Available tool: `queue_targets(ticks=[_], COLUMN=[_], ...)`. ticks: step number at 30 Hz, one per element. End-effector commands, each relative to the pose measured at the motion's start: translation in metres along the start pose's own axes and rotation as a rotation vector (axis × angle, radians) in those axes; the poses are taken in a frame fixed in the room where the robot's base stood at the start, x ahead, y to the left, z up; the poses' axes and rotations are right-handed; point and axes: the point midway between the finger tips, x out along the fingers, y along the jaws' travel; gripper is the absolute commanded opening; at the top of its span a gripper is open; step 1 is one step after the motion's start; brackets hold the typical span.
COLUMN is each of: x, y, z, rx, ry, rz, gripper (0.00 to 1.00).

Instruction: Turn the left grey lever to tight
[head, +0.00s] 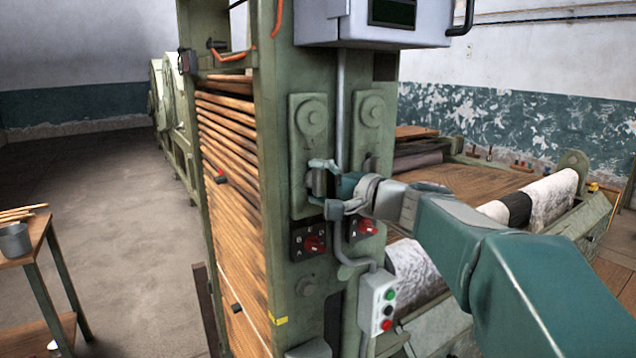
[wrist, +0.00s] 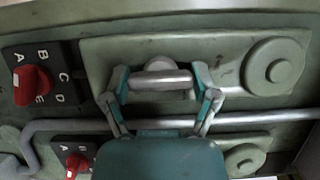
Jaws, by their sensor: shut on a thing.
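The left grey lever (wrist: 161,80) is a short metal bar on a round hub, on the long green plate (wrist: 225,55) with a round boss. It lies along the plate's length in the wrist view. My gripper (wrist: 160,84) has one finger at each end of the bar and is shut on it. In the head view my gripper (head: 322,188) is at the lower part of the left green plate (head: 310,115), hiding most of the lever. No tight marking can be read.
Red knobs (head: 315,244) (wrist: 31,83) on lettered black dials sit below the plates. A grey pipe (head: 341,110) runs down between the plates. A second plate (head: 370,115) stands to the right. A button box (head: 378,305) hangs lower down.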

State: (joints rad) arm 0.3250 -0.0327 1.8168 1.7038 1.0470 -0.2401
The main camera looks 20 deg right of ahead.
Motion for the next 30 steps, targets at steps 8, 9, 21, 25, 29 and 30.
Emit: queue_targets(ticks=[8, 9, 21, 25, 29, 30], x=[0.001, 0.001, 0.000, -0.002, -0.015, -0.022], y=[0.006, 0.006, 0.003, 0.002, 0.001, 0.002], z=[0.000, 0.000, 0.000, 0.000, -0.001, -0.001], rx=[0.011, 0.010, 0.006, 0.005, 0.003, 0.003], ry=[-0.002, -0.002, 0.000, 0.000, 0.004, 0.004], rz=[0.010, 0.010, 0.004, 0.003, 0.002, 0.002], gripper=[0.29, 0.29, 1.00, 1.00, 1.00, 1.00])
